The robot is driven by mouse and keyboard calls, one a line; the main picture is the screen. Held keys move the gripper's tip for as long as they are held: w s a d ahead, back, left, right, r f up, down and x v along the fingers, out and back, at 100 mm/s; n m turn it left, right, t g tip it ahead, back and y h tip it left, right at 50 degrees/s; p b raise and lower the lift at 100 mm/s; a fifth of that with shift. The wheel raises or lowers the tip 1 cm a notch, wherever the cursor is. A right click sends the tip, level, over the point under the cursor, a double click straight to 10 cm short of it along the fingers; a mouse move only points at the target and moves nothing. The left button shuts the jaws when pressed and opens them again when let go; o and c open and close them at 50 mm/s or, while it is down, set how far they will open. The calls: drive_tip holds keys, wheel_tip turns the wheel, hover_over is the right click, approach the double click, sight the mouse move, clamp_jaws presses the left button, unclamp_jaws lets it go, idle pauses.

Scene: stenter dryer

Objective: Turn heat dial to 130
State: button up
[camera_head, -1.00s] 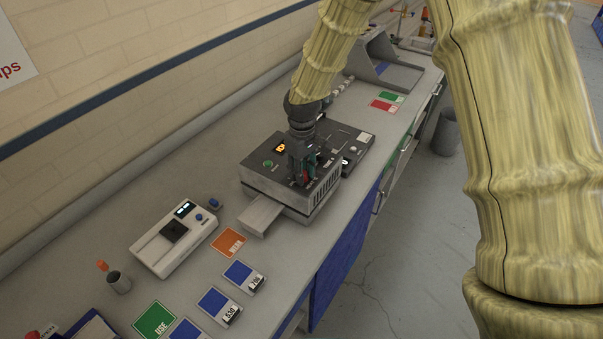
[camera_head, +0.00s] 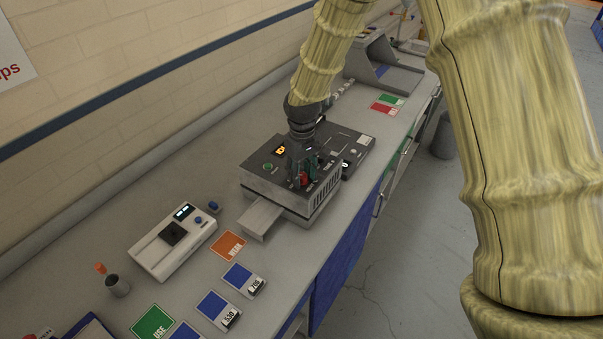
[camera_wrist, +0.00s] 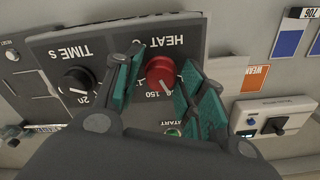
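The stenter dryer (camera_head: 262,185) is a dark-topped grey box on the bench, with a lit orange display (camera_head: 281,149). Its red heat dial (camera_wrist: 161,74) shows under the "HEAT °C" label in the wrist view, which is upside down. The dial's white pointer is visible, with "150" printed beside it; the exact setting is unclear. My gripper (camera_wrist: 161,58) has its teal fingers apart, one on each side of the dial. The right finger is very close to the dial; I cannot tell if it touches. A narrow gap shows at the left finger.
The black time dial (camera_wrist: 77,82) and green start button (camera_wrist: 173,132) are close to my fingers. A tray (camera_head: 262,217) sticks out of the dryer's front. A white instrument (camera_head: 173,240), an orange card (camera_head: 228,245) and blue cards (camera_head: 243,278) lie on the bench.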

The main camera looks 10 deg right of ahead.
sight(302, 175)
drive_tip(key=shift+o, duration=0.4)
wheel_tip(302, 175, up, 12)
idle(0.6)
